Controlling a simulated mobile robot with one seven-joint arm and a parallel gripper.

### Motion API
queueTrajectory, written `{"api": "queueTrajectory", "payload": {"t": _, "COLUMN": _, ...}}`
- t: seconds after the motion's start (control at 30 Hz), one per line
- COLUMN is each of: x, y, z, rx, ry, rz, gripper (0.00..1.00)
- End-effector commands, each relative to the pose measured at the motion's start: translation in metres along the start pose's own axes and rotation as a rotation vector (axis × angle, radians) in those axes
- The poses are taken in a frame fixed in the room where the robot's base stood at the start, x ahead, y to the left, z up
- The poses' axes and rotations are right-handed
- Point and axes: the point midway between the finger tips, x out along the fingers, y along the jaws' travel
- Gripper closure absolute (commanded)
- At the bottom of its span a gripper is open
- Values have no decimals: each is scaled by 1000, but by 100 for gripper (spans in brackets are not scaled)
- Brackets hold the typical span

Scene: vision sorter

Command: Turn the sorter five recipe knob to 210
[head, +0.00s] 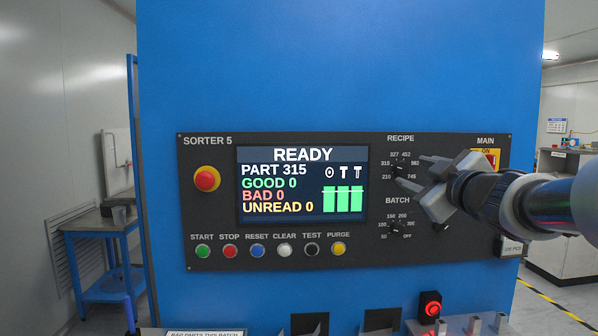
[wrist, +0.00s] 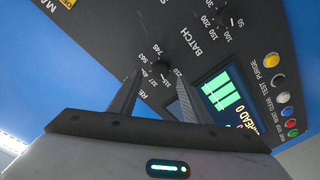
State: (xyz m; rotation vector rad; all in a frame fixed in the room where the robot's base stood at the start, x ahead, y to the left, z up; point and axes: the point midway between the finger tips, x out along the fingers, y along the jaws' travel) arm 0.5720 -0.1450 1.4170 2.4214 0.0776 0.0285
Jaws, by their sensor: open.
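The sorter five recipe knob (head: 401,171) is a small black knob on the dark panel, below the word RECIPE and ringed by numbers including 210, 315, 327 and 745. My gripper (head: 411,172) covers part of it in the head view. In the wrist view the knob (wrist: 160,68) shows just beyond and between the tips of my open gripper (wrist: 159,76). I cannot tell whether the fingers touch it. Its pointer is too small to read. The screen (head: 303,184) reads READY, PART 315, with GOOD, BAD and UNREAD at 0.
The batch knob (head: 395,227) sits just below; it also shows in the wrist view (wrist: 222,18). A red stop button (head: 207,179) and a row of coloured buttons are at left.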

Motion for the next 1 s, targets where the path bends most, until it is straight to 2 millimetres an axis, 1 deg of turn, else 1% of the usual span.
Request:
{"api": "queueTrajectory", "payload": {"t": 0.03, "x": 11, "y": -1, "z": 1, "rx": -2, "ry": -1, "rz": -2, "gripper": 56}}
{"api": "queueTrajectory", "payload": {"t": 0.1, "x": 22, "y": -1, "z": 0, "rx": -2, "ry": -1, "rz": -2, "gripper": 56}}
{"api": "queueTrajectory", "payload": {"t": 0.23, "x": 36, "y": 0, "z": 0, "rx": -1, "ry": 0, "rz": -1, "gripper": 56}}
{"api": "queueTrajectory", "payload": {"t": 0.4, "x": 43, "y": 0, "z": -1, "rx": -1, "ry": 1, "rz": 0, "gripper": 56}}
{"api": "queueTrajectory", "payload": {"t": 0.63, "x": 43, "y": 0, "z": 0, "rx": 0, "ry": 1, "rz": 0, "gripper": 56}}
{"api": "queueTrajectory", "payload": {"t": 0.67, "x": 43, "y": 0, "z": 0, "rx": 0, "ry": 1, "rz": 0, "gripper": 59}}
{"api": "queueTrajectory", "payload": {"t": 0.8, "x": 43, "y": 0, "z": 0, "rx": 0, "ry": 1, "rz": 0, "gripper": 83}}
{"api": "queueTrajectory", "payload": {"t": 0.9, "x": 43, "y": 0, "z": 0, "rx": 0, "ry": 1, "rz": 0, "gripper": 97}}
{"api": "queueTrajectory", "payload": {"t": 1.0, "x": 43, "y": 0, "z": 0, "rx": -2, "ry": 0, "rz": 0, "gripper": 97}}
